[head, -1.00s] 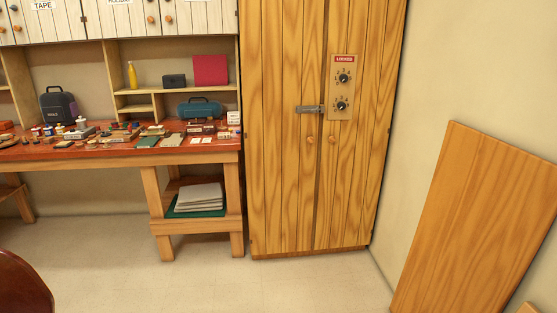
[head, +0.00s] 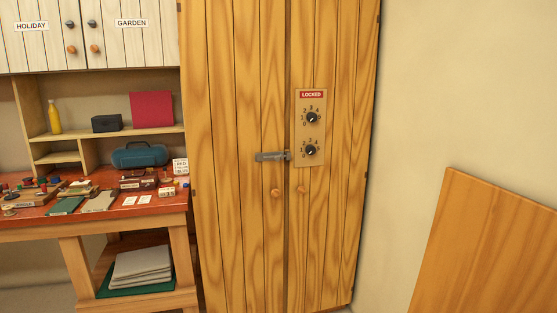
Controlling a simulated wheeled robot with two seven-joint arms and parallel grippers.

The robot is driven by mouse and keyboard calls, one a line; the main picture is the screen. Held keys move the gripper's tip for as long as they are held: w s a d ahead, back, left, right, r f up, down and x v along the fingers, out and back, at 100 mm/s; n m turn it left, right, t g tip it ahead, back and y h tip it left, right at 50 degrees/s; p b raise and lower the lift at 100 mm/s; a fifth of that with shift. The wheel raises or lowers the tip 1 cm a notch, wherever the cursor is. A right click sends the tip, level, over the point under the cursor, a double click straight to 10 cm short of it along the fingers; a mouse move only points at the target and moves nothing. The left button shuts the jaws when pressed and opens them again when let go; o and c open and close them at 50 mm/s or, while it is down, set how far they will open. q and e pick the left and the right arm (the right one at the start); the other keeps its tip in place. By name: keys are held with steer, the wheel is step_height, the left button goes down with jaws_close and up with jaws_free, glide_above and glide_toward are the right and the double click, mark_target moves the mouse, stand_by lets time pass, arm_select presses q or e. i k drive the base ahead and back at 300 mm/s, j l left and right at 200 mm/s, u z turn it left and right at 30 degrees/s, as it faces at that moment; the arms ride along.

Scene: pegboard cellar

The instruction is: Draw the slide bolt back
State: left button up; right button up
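The slide bolt (head: 270,157) is a grey metal bolt mounted level on the tall wooden cabinet (head: 233,230). It reaches across the gap between the two doors, its right end at the edge of the dial panel. The panel (head: 311,132) on the right door carries a red "LOCKED" sign (head: 311,95), an upper dial (head: 311,117) and a lower dial (head: 310,150). Two round wooden knobs sit below the bolt, a left knob (head: 275,193) and a right knob (head: 301,190). Both doors look closed. Neither of my grippers is in view.
A red-topped workbench (head: 100,212) with many small items stands left of the cabinet, with shelves and labelled wall cupboards (head: 120,45) above. A loose wooden board (head: 490,250) leans at the right wall. The cabinet front looks unobstructed.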

mark_target(277, 158)
steer(key=i+j, duration=0.15)
steer(key=i, duration=0.35)
steer(key=i+j, duration=0.1)
steer(key=i, duration=0.4)
